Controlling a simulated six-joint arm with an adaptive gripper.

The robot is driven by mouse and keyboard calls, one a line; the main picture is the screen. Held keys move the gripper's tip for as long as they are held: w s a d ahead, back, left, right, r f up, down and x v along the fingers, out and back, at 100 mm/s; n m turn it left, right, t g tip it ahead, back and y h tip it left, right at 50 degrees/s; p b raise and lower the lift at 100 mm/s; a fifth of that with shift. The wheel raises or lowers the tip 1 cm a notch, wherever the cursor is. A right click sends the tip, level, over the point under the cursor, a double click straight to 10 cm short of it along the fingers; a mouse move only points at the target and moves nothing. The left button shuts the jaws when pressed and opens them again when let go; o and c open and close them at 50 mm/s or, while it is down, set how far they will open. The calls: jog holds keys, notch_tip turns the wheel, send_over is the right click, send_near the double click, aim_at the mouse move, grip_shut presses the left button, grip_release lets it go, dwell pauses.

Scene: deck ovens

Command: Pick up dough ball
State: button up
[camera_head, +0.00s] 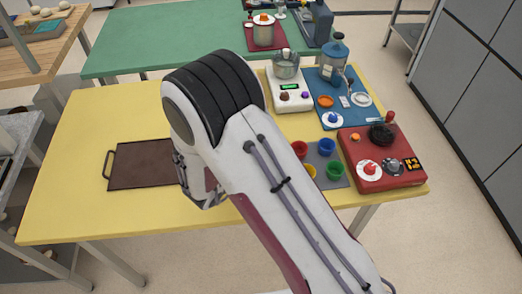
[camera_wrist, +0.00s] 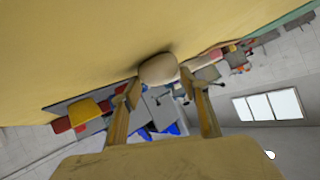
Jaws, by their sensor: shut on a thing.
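A pale, rounded dough ball (camera_wrist: 158,69) sits between the two fingertips of my gripper (camera_wrist: 160,80) in the wrist view. The fingers press on its left and right sides, so my gripper is shut on it. The yellow surface lies right behind the ball; I cannot tell whether the ball touches it. In the head view, my gripper (camera_head: 193,182) hangs over the yellow table (camera_head: 110,115), at the right end of a dark brown tray (camera_head: 140,166). My arm hides the fingertips and the ball there.
Right of my arm are small coloured bowls on a grey mat (camera_head: 327,165), a red cooker (camera_head: 383,160), a white scale with a pot (camera_head: 289,92) and a blue mat (camera_head: 345,103). A green table (camera_head: 170,35) stands behind. The yellow table's left part is clear.

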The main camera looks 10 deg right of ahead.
jog(key=shift+r, duration=0.1)
jog(key=shift+r, duration=4.9)
